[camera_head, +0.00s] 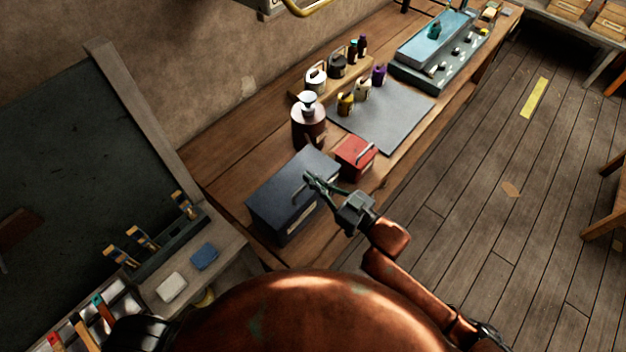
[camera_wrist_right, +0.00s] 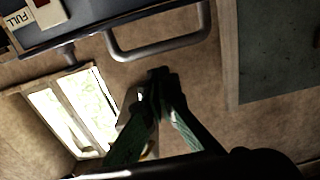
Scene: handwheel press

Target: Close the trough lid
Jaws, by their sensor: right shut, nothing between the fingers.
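A dark blue-grey box (camera_head: 270,192) with a flat top stands on the near part of the bench. I cannot tell for sure that this is the trough, or whether its top is a lid lying fully down. A metal handle (camera_head: 299,190) shows on it. My right gripper (camera_head: 311,180) is shut and empty, its fingertips over the box close to the handle. In the right wrist view, the closed fingertips (camera_wrist_right: 160,78) are just below a grey bar handle (camera_wrist_right: 158,50), seemingly apart from it. My left gripper is not in view.
A red box (camera_head: 355,157) stands beside the dark box, with a copper-brown pot (camera_head: 308,128) behind. A grey mat (camera_head: 395,122) and small bottles lie further along the bench. A long blue-topped tray (camera_head: 425,45) is at the far end. Open floor (camera_head: 470,200) is at right.

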